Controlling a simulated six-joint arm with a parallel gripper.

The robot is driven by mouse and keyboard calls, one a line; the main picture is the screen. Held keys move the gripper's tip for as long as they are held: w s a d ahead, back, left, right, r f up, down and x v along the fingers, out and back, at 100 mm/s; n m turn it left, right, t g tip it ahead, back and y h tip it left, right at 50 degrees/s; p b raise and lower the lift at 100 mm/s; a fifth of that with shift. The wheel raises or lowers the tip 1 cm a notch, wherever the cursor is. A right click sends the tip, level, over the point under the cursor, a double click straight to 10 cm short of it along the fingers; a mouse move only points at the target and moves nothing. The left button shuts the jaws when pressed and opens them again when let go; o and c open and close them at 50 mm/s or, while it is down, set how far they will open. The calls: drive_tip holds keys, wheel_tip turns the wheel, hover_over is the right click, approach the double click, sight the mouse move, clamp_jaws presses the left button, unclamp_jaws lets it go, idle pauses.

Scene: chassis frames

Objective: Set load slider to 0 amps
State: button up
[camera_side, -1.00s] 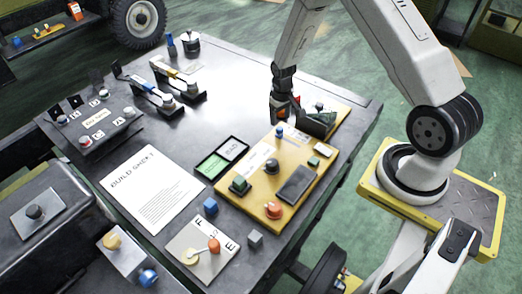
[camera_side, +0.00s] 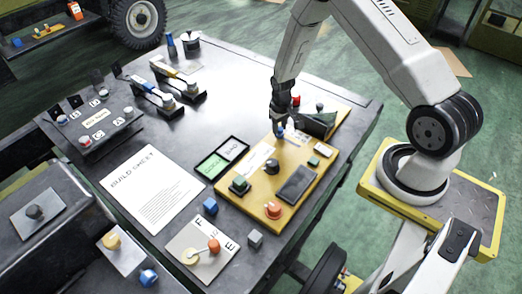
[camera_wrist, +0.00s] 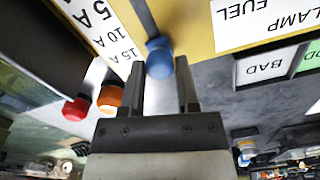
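The load slider's blue knob (camera_wrist: 160,58) sits on a dark slot (camera_wrist: 146,18) in the yellow panel, beside the 15 A label (camera_wrist: 130,58) in the wrist view. The 10 A and 5 A labels lie further along the slot. In the side view the blue knob (camera_side: 281,133) is at the far part of the yellow panel (camera_side: 249,202). My gripper (camera_side: 279,121) is right above it, pointing down. In the wrist view my gripper (camera_wrist: 162,88) is open, its fingers apart with the knob just ahead between their lines. I cannot tell whether they touch it.
A dark angled piece (camera_side: 318,124) stands close to the right of my gripper. Red (camera_wrist: 75,108) and orange (camera_wrist: 110,98) parts are near the fingers. The build sheet (camera_side: 152,188) lies left.

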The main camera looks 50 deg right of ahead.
clamp_jaws()
idle(1.1)
